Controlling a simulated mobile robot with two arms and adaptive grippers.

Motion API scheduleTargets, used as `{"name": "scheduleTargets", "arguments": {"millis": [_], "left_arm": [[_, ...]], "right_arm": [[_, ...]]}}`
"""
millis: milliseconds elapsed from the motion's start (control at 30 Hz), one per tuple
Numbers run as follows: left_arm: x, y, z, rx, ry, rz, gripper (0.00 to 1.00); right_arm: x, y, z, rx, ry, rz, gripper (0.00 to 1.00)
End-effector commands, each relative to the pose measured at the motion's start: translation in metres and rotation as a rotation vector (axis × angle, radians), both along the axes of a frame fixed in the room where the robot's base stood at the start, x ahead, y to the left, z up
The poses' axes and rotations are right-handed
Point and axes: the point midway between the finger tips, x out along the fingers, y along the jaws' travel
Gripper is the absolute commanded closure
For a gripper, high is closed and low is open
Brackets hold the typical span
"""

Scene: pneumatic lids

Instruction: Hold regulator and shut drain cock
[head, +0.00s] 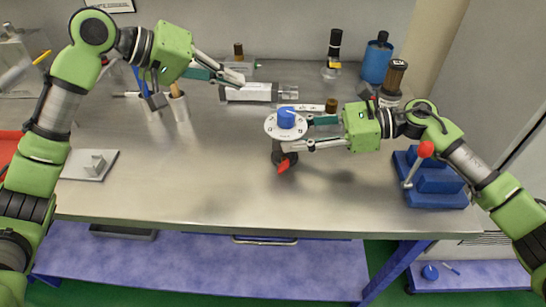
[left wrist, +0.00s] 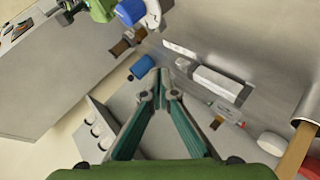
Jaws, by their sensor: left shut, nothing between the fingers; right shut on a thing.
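The regulator (head: 287,117) has a blue knob above a round white dial and a dark body below. Its red drain cock (head: 283,167) sticks out at the bottom, slanting down. My right gripper (head: 303,132) comes from the right and is shut on the regulator, just under the dial. Whether the regulator touches the table is unclear. My left gripper (head: 241,78) is shut and empty, up and left of the regulator, over the back of the table. In the left wrist view its fingertips (left wrist: 160,82) meet, and the regulator's blue knob (left wrist: 130,12) shows at the top.
A grey cylinder (head: 250,93) lies under my left gripper. A blue bottle (head: 376,63) stands at the back right. A blue vise (head: 435,187) with a red-knobbed lever sits at right. A cup with tools (head: 179,107) stands at left. The table's front middle (head: 195,180) is clear.

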Motion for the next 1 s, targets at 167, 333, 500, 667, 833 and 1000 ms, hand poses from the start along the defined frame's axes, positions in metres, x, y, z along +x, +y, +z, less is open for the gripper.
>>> {"name": "scheduleTargets", "arguments": {"millis": [167, 333, 500, 667, 833, 1000], "left_arm": [[-0.050, 0.015, -0.037, -0.037, 0.246, -0.119, 1.00], [-0.081, 0.023, -0.047, -0.073, 0.378, -0.195, 1.00], [-0.093, 0.023, -0.051, -0.089, 0.422, -0.226, 1.00], [-0.095, 0.006, -0.063, -0.090, 0.426, -0.230, 1.00], [-0.096, -0.024, -0.083, -0.090, 0.425, -0.230, 1.00], [-0.096, -0.054, -0.104, -0.091, 0.425, -0.229, 1.00]], "right_arm": [[0.000, 0.000, -0.002, -0.003, 0.001, 0.001, 0.82], [0.000, 0.000, -0.002, -0.003, 0.001, 0.001, 0.82], [0.000, 0.000, -0.002, -0.003, 0.001, 0.001, 0.82], [-0.001, 0.000, -0.002, -0.003, 0.001, 0.001, 0.82], [-0.001, 0.000, -0.002, -0.003, 0.002, 0.002, 0.82], [-0.001, 0.000, -0.002, -0.003, 0.001, 0.001, 0.82]]}}
